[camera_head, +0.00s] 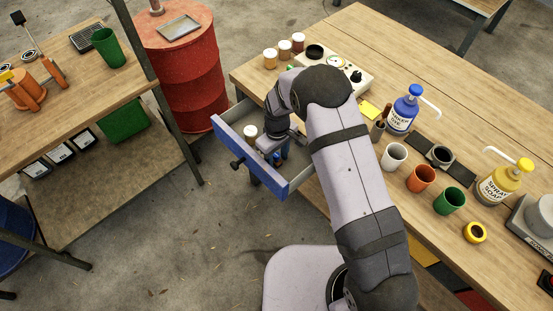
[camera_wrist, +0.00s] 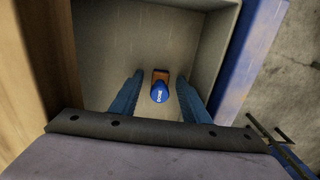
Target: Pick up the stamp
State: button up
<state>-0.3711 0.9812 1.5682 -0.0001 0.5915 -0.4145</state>
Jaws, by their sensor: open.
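The stamp (camera_wrist: 159,95), with a blue rounded top and a brown base, rests on the floor of the open drawer (camera_wrist: 205,60). In the head view, the blue-fronted drawer (camera_head: 236,153) is pulled out from the workbench. My gripper (camera_wrist: 159,77) reaches down into the drawer. Its two blue fingers stand open, one on each side of the stamp, with a gap on both sides. In the head view, my gripper (camera_head: 281,155) and arm cover much of the drawer, and I cannot make out the stamp clearly there.
The drawer walls are close around the fingers. A red barrel (camera_head: 183,75) stands behind the drawer.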

aim_at(277, 155)
grip_shut()
notch_tip(277, 155, up, 10)
jog(key=shift+r+b, duration=0.1)
jog(key=shift+b, duration=0.95)
